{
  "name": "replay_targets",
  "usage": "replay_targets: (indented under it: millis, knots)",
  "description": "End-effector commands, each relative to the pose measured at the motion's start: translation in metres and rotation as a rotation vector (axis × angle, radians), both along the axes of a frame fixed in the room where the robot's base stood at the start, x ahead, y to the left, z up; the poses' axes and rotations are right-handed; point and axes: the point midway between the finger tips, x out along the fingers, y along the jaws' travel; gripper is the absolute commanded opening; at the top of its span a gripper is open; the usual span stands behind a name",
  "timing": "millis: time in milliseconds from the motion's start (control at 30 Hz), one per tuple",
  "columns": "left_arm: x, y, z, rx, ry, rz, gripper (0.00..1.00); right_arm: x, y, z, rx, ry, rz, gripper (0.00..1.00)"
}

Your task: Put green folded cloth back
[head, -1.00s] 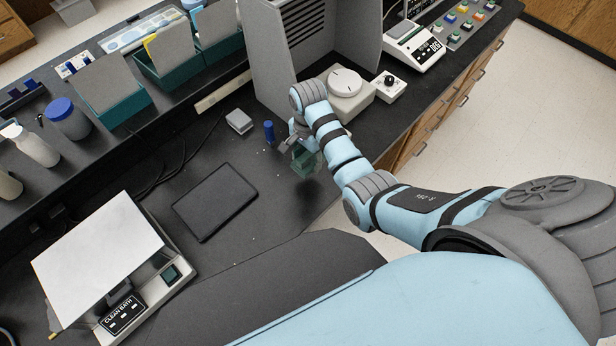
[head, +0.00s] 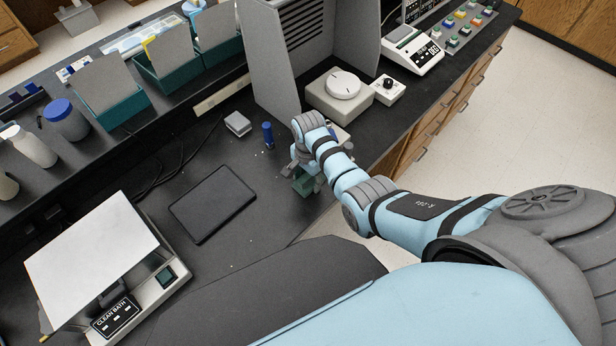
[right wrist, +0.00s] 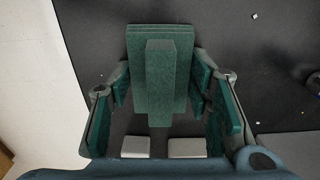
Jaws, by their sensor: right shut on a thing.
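The green folded cloth (right wrist: 160,75) is a dark teal, layered block in the middle of the right wrist view. It lies between the two fingers of my right gripper (right wrist: 160,115), which is shut on it. In the head view the cloth (head: 303,186) shows as a small green patch under my right gripper (head: 302,176), near the bench's front edge. The wrist hides part of it there. I cannot tell whether the cloth touches the bench. My left gripper is not in view.
A blue-capped vial (head: 267,135) and a small grey block (head: 238,124) stand just left of the gripper. A black flat pad (head: 212,204) lies further left. A dial device (head: 340,92) stands behind the wrist. The clean bath scale (head: 138,300) is at lower left.

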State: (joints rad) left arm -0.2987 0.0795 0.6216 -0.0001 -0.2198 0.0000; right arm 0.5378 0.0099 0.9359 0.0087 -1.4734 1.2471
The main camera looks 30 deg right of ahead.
Motion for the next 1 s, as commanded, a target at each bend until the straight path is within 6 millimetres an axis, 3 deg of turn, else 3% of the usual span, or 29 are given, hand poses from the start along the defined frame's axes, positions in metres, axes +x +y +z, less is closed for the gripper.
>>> replay_targets:
  millis: [133, 167, 300, 800, 1000]
  knots:
    - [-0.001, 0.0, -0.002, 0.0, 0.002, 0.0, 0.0, 0.0, 0.0, -0.003, -0.001, -0.001, 0.0, 0.01]
    - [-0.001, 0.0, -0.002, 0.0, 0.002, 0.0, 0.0, 0.0, 0.0, -0.003, 0.0, 0.0, 0.0, 0.47]
    - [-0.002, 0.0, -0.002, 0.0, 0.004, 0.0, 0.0, 0.0, 0.0, -0.003, 0.0, 0.001, 0.0, 0.65]
    - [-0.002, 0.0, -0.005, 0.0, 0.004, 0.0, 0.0, 0.0, 0.0, 0.005, 0.0, -0.001, -0.001, 0.65]
    - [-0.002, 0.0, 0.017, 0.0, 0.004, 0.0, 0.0, 0.004, -0.004, 0.063, 0.0, -0.005, -0.001, 0.65]
